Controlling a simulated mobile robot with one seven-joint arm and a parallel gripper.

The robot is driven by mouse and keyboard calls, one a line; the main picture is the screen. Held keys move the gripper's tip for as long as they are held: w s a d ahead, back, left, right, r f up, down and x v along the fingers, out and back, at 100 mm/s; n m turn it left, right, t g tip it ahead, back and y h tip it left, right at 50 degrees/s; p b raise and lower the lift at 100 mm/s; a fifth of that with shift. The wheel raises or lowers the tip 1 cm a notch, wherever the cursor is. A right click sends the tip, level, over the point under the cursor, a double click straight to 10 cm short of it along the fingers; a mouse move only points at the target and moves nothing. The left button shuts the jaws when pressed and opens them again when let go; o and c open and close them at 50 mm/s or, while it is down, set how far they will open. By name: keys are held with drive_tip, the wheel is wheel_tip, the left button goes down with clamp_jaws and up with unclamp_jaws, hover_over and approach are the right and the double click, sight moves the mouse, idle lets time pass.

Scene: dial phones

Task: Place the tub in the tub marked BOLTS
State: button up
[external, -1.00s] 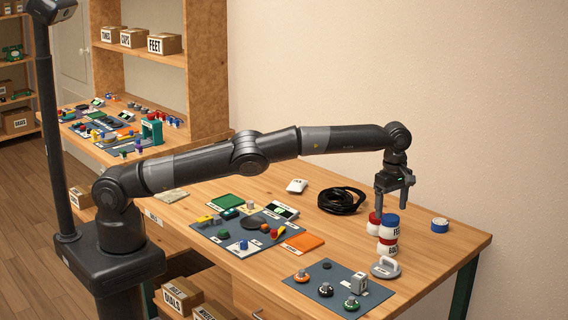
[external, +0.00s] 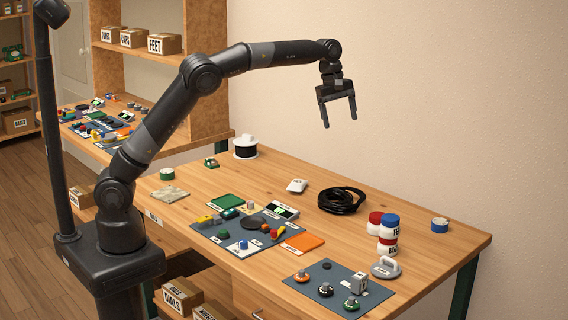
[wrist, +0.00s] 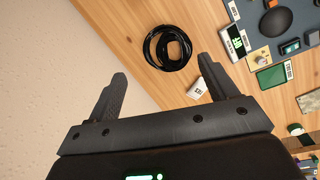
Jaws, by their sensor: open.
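Small white tubs stand together at the right of the table in the external view. A blue-lidded tub (external: 390,222) appears to sit upright on a white-and-red tub (external: 388,248), whose small label seems to start with "BO". A red-lidded tub (external: 375,221) stands just behind and to the left, partly hidden. My gripper (external: 340,121) is open and empty, high above the table, up and left of the tubs and well apart from them. Its spread fingers also show in the wrist view (wrist: 162,68), with nothing between them. The tubs are out of the wrist view.
A black cable coil (external: 341,200) lies left of the tubs. A grey handled object (external: 385,267) is close in front of them, and a blue-sided roll (external: 440,225) is to the right. Mats with dial phone parts (external: 327,287) cover the front. The wall is behind.

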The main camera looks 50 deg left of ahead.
drive_tip(key=s+a+r+m+t, duration=0.1)
drive_tip(key=s+a+r+m, duration=0.25)
drive_tip(key=s+a, duration=0.55)
drive_tip(key=s+a+r+m+t, duration=0.15)
drive_tip(key=s+a+r, duration=0.35)
drive_tip(key=a, duration=0.6)
drive_tip(key=s+a+f+m, duration=0.3)
drive_tip(key=s+f, duration=0.1)
drive_tip(key=s, duration=0.4)
drive_tip(key=s+a+f+m+t+y, duration=0.1)
drive_tip(key=s+a+f+m, duration=0.2)
drive_tip(key=s, duration=0.6)
drive_tip(key=s+a+f+m+t+y, duration=0.1)
drive_tip(key=s+a+f+m, duration=0.1)
drive_tip(key=s+f, duration=0.3)
drive_tip(key=s+a, duration=0.1)
drive_tip(key=s, duration=0.3)
drive_tip(key=shift+m, duration=0.4)
